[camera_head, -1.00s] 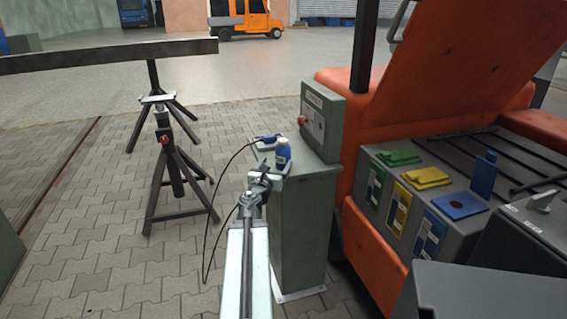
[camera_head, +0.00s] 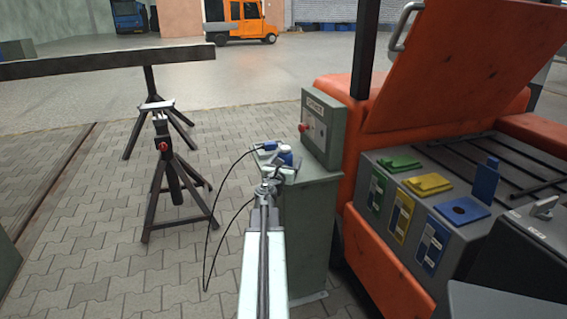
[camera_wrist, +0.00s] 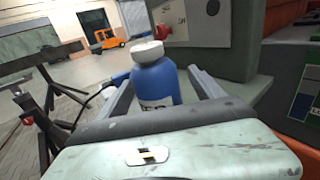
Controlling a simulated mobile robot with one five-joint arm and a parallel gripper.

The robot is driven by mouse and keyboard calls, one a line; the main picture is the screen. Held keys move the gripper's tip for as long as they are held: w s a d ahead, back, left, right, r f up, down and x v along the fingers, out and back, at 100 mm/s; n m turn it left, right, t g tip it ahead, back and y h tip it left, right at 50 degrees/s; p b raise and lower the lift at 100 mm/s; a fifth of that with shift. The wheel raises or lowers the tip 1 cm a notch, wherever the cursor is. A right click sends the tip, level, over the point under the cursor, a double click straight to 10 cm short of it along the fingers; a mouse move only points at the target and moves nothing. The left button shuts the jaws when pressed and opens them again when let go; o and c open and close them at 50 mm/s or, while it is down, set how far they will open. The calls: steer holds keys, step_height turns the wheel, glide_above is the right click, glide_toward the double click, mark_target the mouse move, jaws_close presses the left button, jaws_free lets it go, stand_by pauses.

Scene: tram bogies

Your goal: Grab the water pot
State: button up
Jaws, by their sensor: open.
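The water pot, a blue bottle with a white cap (camera_wrist: 155,80), stands upright between the two fingers of my gripper (camera_wrist: 162,90) in the wrist view. The fingers are open, one on each side of it, and I cannot tell whether either touches it. In the head view the pot (camera_head: 287,158) is on top of a grey-green cabinet (camera_head: 306,235), partly hidden behind my gripper (camera_head: 271,177). A white label with dark letters shows low on its front.
A grey-green control box (camera_head: 322,128) with a red button stands just behind the pot. A blue device (camera_head: 266,146) with a black cable lies beside it at the left. An orange machine (camera_head: 440,85) stands close at the right. Black trestles (camera_head: 165,175) stand at the left.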

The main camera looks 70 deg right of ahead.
steer(key=shift+w, duration=0.2)
steer(key=c, duration=1.6)
step_height(320, 180, up, 10)
steer(key=p, duration=1)
steer(key=shift+r, duration=0.15)
